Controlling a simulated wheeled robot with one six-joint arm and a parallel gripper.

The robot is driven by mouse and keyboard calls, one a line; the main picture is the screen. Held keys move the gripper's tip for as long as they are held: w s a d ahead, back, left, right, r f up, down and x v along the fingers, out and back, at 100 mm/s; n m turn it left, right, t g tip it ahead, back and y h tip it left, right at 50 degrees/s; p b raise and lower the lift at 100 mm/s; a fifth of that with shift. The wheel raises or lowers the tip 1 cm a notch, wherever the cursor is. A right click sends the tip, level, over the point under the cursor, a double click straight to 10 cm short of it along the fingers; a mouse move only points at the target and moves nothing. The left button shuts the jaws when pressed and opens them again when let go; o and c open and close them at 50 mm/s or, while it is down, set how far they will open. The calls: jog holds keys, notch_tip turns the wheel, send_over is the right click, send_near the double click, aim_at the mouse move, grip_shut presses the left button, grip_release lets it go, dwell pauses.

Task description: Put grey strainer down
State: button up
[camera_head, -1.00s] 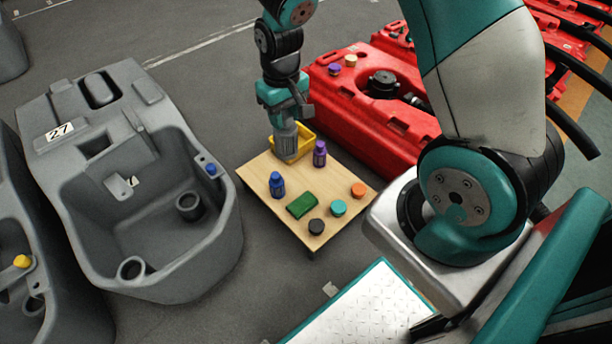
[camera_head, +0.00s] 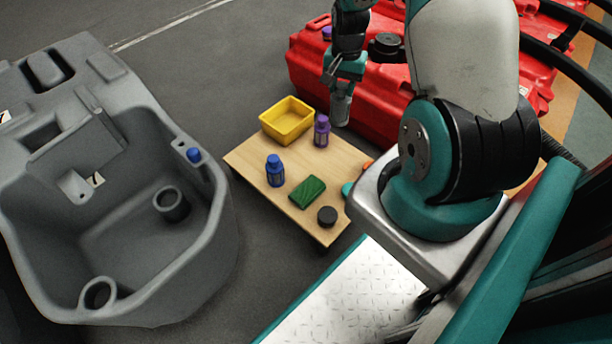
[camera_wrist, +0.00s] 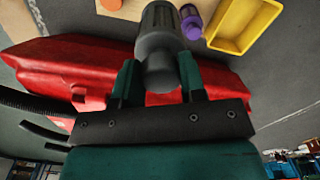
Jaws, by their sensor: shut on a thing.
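My gripper (camera_head: 347,70) is shut on the grey strainer (camera_head: 341,103), a ribbed grey cylinder hanging below the jaws. In the wrist view the strainer (camera_wrist: 160,40) sits between the two teal fingers (camera_wrist: 157,82). In the head view it is near the right back edge of the low wooden table (camera_head: 245,158), to the right of the purple bottle (camera_head: 322,131). I cannot tell exactly how high it is above the surface.
The table holds a yellow bin (camera_head: 287,121), a blue bottle (camera_head: 275,171), a green sponge (camera_head: 307,192) and a black cap (camera_head: 327,216). A red tank (camera_head: 312,78) lies behind, a grey tank (camera_head: 205,240) to the left. My arm partly covers the orange and teal caps.

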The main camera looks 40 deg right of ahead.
aim_at(346, 112)
jog(key=d+f, duration=0.1)
jog(key=s+d+f+m+b, duration=0.1)
jog(key=shift+f, duration=0.4)
notch_tip(346, 112, down, 19)
jog(key=b, duration=0.9)
jog(key=shift+s+f, duration=0.1)
jog(key=shift+f, duration=0.05)
jog(key=o, duration=1)
notch_tip(346, 112, up, 13)
jog(key=p, duration=0.6)
jog(key=shift+f+p, duration=0.2)
jog(key=shift+p, duration=0.2)
